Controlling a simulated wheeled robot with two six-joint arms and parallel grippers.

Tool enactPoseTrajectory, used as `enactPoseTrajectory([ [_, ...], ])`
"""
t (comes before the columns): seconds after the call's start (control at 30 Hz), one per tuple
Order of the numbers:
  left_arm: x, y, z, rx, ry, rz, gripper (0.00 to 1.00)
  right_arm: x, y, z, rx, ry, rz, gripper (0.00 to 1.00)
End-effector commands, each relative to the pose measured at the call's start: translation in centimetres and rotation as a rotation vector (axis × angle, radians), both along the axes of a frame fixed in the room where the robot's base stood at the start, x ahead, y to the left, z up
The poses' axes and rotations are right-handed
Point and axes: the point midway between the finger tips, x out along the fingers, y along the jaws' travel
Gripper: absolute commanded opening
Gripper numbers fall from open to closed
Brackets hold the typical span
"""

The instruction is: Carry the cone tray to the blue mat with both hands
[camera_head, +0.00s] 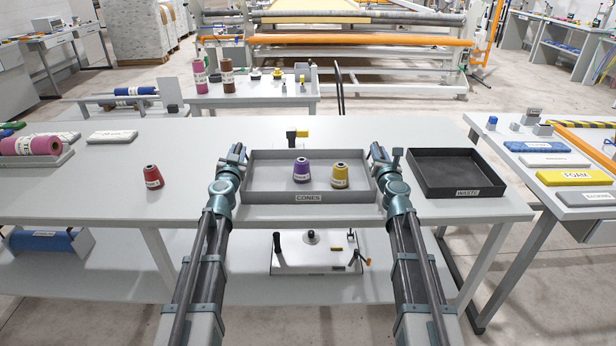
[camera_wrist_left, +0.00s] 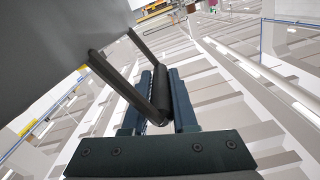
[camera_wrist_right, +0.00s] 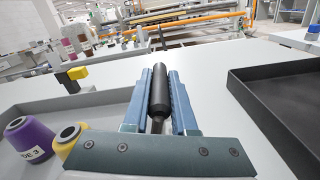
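The grey cone tray (camera_head: 262,196), labelled CONES, is level at the middle of the white table's front part. It holds a purple cone (camera_head: 301,171) and a yellow cone (camera_head: 340,176), both upright. My left gripper (camera_head: 236,155) is at its left end, with fingers closed around a dark bar handle (camera_wrist_left: 163,95). My right gripper (camera_head: 384,156) is at its right end, with fingers closed around a black handle (camera_wrist_right: 159,90). I cannot tell whether the tray touches the table. A flat blue piece (camera_head: 535,147) lies on the right side table; I see no other clear blue mat.
A black WASTE tray (camera_head: 455,190) stands close right of my right gripper. A red cone (camera_head: 153,177) stands left on the white table (camera_head: 100,215). A black and yellow object (camera_head: 297,136) is behind the tray. Yellow FOAM (camera_head: 573,177) lies on the right table.

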Motion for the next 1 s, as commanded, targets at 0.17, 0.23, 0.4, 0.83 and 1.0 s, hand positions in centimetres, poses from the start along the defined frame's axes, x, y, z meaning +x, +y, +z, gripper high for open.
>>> enactPoseTrajectory([
  [0.17, -0.01, 0.05, 0.0, 0.0, 0.0, 0.001, 0.0, -0.01, -0.03, 0.0, 0.0, 0.0, -0.001, 0.0],
  [0.23, -0.01, 0.06, 0.0, 0.0, 0.0, 0.001, 0.0, -0.02, -0.04, 0.0, 0.0, 0.0, -0.001, 0.0],
  [0.4, -0.01, 0.07, 0.0, 0.001, 0.0, 0.001, 0.0, -0.02, -0.07, -0.01, 0.0, 0.0, -0.001, 0.0],
  [0.83, -0.02, 0.11, -0.01, 0.002, 0.0, 0.001, 0.0, -0.02, -0.12, -0.01, 0.0, 0.001, -0.002, 0.0],
  [1.0, -0.02, 0.12, -0.01, 0.002, 0.0, 0.002, 0.0, -0.02, -0.14, -0.01, 0.0, 0.0, -0.002, 0.0],
])
